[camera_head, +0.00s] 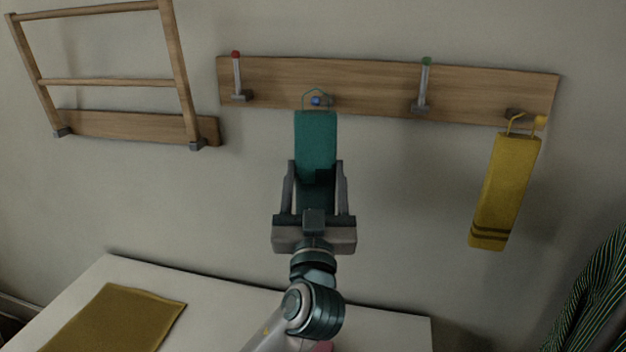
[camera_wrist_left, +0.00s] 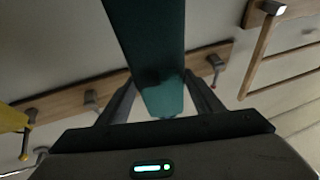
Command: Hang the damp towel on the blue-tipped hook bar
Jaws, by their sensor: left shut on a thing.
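The towel (camera_head: 316,135) is a teal strip with a darker lower part and a thin loop at its top. It hangs upright in front of the hook bar (camera_head: 375,92). My left gripper (camera_head: 316,167) is shut on the towel, below its top edge. The blue-tipped hook (camera_head: 316,101) shows inside the loop's outline; I cannot tell whether the loop is over the hook or only in front of it. In the left wrist view the towel (camera_wrist_left: 150,40) runs between the fingers of my left gripper (camera_wrist_left: 160,78). My right gripper is out of view.
The bar also has a red-tipped hook (camera_head: 237,75), a green-tipped hook (camera_head: 424,85) and a yellow towel (camera_head: 503,190) hanging at its right end. A wooden rack (camera_head: 107,83) is at left. A white table (camera_head: 225,300) below bears a mustard cloth (camera_head: 115,322). Striped fabric (camera_head: 590,300) hangs at right.

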